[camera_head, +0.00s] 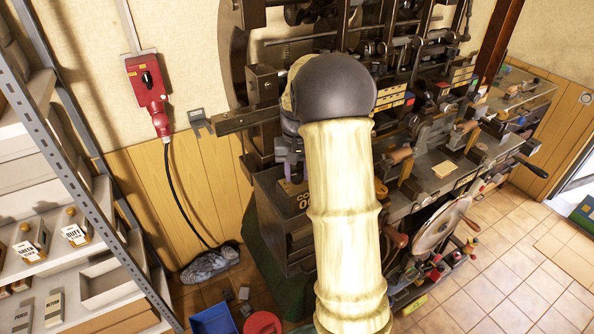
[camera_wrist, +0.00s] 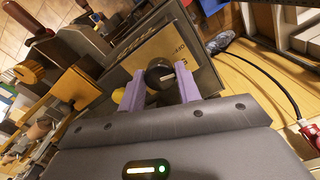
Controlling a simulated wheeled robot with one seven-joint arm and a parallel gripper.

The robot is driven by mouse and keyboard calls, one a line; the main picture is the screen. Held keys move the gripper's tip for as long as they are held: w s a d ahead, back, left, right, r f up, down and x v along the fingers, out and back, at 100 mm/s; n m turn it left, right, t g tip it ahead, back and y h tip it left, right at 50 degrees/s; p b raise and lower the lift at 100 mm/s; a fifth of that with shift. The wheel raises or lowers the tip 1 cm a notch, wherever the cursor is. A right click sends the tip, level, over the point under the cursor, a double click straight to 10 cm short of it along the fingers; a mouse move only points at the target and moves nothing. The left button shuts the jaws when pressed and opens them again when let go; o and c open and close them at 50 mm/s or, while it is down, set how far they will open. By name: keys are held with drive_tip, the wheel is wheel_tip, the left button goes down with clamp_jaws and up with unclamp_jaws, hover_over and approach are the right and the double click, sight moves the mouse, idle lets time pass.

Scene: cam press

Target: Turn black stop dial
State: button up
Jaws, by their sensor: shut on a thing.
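The black stop dial (camera_wrist: 159,72), a round black knob with a pale pointer mark, sits on a tan lettered panel (camera_wrist: 150,53) in the wrist view. My gripper (camera_wrist: 162,82) has its two purple fingers on either side of the dial and is shut on it. In the head view my gripper (camera_head: 290,168) is at the left end of the machine, mostly behind my arm. The dial itself is hidden there.
The large dark machine (camera_head: 420,140) fills the middle and right. A shelf rack (camera_head: 85,190) stands left. A red switch box (camera_head: 147,82) is on the wall. Blue (camera_head: 212,320) and red containers are on the floor.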

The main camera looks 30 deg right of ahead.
sight(297, 174)
drive_tip(key=shift+w+r+m, duration=0.1)
drive_tip(key=shift+m, duration=1.5)
drive_tip(key=shift+d, duration=0.1)
drive_tip(key=o, duration=1)
drive_tip(key=shift+c, duration=0.2)
wheel_tip(297, 174, up, 17)
drive_tip(key=b, duration=0.1)
drive_tip(key=shift+r, duration=0.15)
